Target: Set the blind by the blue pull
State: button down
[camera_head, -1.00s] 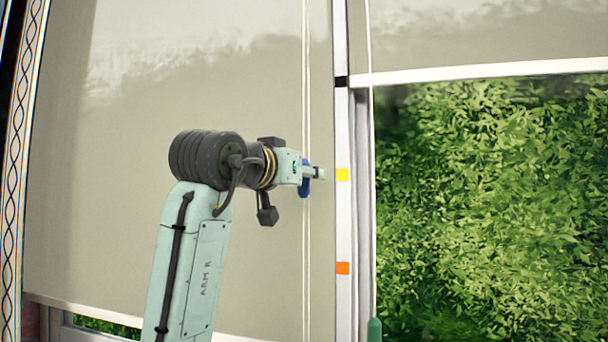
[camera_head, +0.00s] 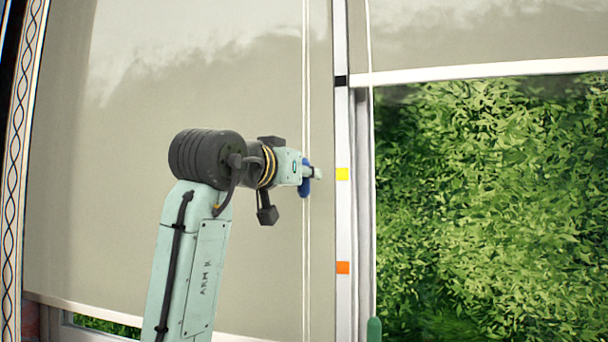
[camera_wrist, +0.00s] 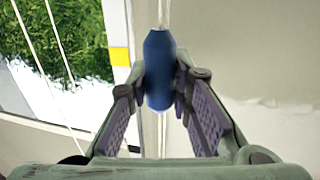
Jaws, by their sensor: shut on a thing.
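The blue pull (camera_head: 305,187) hangs on white cords in front of the left blind (camera_head: 260,90). It also shows in the wrist view (camera_wrist: 159,68), upright between my finger pads. My gripper (camera_head: 311,176) is shut on the blue pull; in the wrist view its fingers (camera_wrist: 160,83) touch both sides of it. The left blind is lowered far, its bottom bar (camera_head: 90,312) near the lower left. Part of the pull is hidden behind my fingers in the head view.
The white post (camera_head: 342,215) right of the pull carries black, yellow (camera_head: 342,174) and orange (camera_head: 342,268) marks. A second blind (camera_head: 460,35) is raised, with foliage behind. A green pull (camera_head: 374,329) hangs on its cord. A patterned strip stands far left.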

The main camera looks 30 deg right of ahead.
notch_tip(320, 180, down, 28)
jog(key=b, duration=1.7)
jog(key=shift+r, duration=0.2)
jog(key=c, duration=1.4)
grip_release()
jog(key=shift+r, duration=0.1)
jog(key=shift+c, duration=0.2)
jog(key=v, duration=1.2)
